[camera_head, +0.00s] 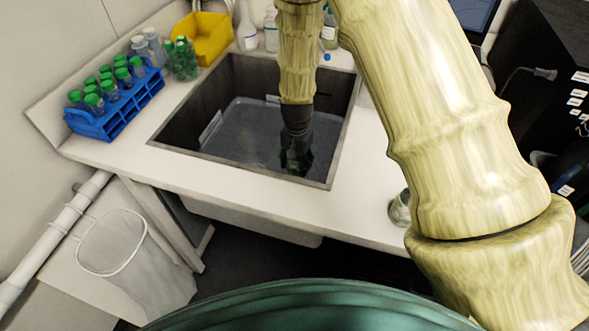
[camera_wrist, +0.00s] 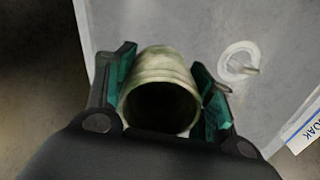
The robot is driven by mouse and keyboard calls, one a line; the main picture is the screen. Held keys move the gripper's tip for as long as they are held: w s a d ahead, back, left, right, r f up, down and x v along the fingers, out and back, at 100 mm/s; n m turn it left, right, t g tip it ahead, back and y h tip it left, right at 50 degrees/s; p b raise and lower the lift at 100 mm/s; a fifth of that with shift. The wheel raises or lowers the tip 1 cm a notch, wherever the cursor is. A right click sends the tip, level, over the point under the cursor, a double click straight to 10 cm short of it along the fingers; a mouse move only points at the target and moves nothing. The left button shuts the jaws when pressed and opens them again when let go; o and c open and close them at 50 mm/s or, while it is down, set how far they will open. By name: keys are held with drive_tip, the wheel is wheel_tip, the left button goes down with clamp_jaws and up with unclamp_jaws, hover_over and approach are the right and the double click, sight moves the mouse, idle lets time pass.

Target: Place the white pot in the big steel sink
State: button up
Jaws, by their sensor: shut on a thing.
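The big steel sink (camera_head: 185,119) is a dark rectangular basin set in the white counter. My gripper (camera_head: 296,160) points down inside it, toward the front right. In the wrist view my gripper (camera_wrist: 165,85) is shut on a cream-white pot (camera_wrist: 160,66), one green-padded finger on each side. The pot's round dark opening faces the wrist camera. The pot is hidden or too dark to make out in the head view. I cannot tell whether it touches the surface below.
A grey tub-like area (camera_head: 245,118) with a white label lies inside the sink; the wrist view shows a round fitting (camera_wrist: 239,60) there. Blue tube rack (camera_head: 118,112), yellow bin (camera_head: 203,38) and bottles (camera_head: 247,36) surround the sink. A glass jar (camera_head: 399,210) stands at right.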

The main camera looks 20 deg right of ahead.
sight(296, 173)
drive_tip(key=shift+f+p, duration=0.35)
drive_tip(key=shift+f, duration=1.95)
drive_tip(key=shift+f, duration=0.35)
drive_tip(key=shift+f, duration=0.25)
drive_tip(key=o, duration=1.1)
drive_tip(key=shift+c, duration=0.2)
drive_tip(key=shift+r, duration=0.1)
